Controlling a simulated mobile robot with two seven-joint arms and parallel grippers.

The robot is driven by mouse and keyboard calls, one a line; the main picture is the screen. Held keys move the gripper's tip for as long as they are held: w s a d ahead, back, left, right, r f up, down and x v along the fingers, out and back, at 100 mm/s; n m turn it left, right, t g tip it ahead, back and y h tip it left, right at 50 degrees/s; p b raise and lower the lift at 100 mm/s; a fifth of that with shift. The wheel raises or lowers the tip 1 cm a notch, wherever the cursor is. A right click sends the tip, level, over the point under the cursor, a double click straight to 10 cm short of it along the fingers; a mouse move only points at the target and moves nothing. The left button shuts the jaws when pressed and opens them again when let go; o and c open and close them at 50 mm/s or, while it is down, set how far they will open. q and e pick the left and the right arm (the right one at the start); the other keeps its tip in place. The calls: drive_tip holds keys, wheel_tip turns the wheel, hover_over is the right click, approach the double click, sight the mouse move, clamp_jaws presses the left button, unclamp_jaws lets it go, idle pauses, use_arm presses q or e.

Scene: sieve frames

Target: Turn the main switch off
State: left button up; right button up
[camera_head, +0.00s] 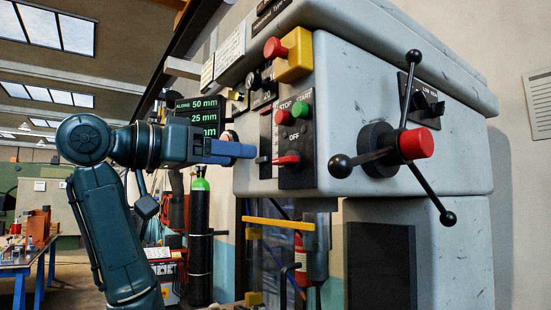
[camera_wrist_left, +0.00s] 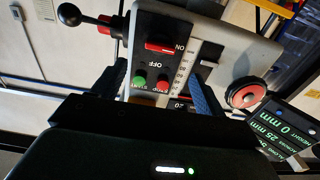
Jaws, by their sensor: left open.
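The main switch (camera_head: 287,160) is a red handle on a black panel on the grey machine's front, below the red and green buttons. Its handle lies sideways, pointing left in the head view, with the "OFF" label above it. In the upside-down left wrist view the red handle (camera_wrist_left: 161,47) lies sideways toward the "ON" label, and "OFF" is beneath it. My left gripper (camera_head: 252,150) has blue fingers and is just left of the switch panel in the head view. In the wrist view its fingers are spread, with the panel between them and nothing held. My right gripper is out of view.
A red stop button (camera_head: 284,117) and green start button (camera_head: 300,110) sit just above the switch. A yellow box (camera_head: 297,55) with a red button is higher up. The spoked lever hub (camera_head: 378,148) juts out at right. A digital display (camera_head: 201,112) stands behind my arm.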

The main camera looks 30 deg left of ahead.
sight(280, 160)
use_arm(q)
drive_tip(key=p+x, duration=0.1)
drive_tip(key=x, duration=0.8)
drive_tip(key=shift+w, duration=0.1)
drive_tip(key=shift+c, duration=0.4)
drive_tip(key=c, duration=0.9)
